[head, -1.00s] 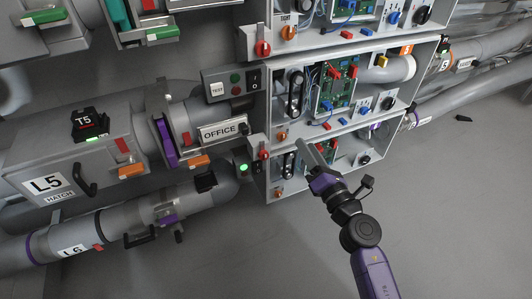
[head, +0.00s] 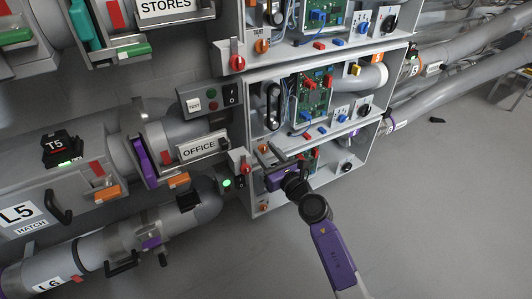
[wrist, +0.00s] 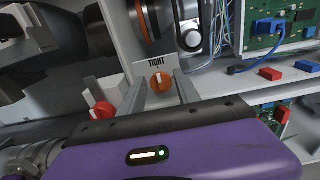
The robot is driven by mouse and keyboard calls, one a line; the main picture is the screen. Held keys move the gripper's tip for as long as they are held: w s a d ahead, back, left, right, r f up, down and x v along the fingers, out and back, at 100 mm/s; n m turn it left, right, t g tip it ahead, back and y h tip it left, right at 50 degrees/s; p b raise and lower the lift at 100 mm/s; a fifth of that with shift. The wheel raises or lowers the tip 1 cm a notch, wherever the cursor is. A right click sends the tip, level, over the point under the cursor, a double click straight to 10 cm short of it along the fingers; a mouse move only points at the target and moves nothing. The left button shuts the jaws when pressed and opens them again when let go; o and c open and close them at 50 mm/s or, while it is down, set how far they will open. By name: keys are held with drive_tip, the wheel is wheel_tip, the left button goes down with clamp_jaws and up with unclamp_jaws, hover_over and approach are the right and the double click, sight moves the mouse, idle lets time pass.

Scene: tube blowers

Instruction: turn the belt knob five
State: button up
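A round orange knob (wrist: 160,84) with a white pointer mark sits under a label reading TIGHT in the wrist view. The pointer is roughly upward, towards the label. No number shows beside the knob. My gripper (wrist: 162,92) is open, with one finger on each side of the knob; I cannot tell whether either finger touches it. In the head view my gripper (head: 269,157) is at the lower left of the middle cabinet bay (head: 325,98), and it hides the knob there.
A red knob (wrist: 103,109) is close to the left finger. A belt on pulleys (wrist: 190,25) and a green circuit board (wrist: 274,30) are above right. A bay below holds another orange knob (head: 263,207). Open floor (head: 430,220) lies to the right.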

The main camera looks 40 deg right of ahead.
drive_tip(key=shift+w, duration=0.25)
clamp_jaws()
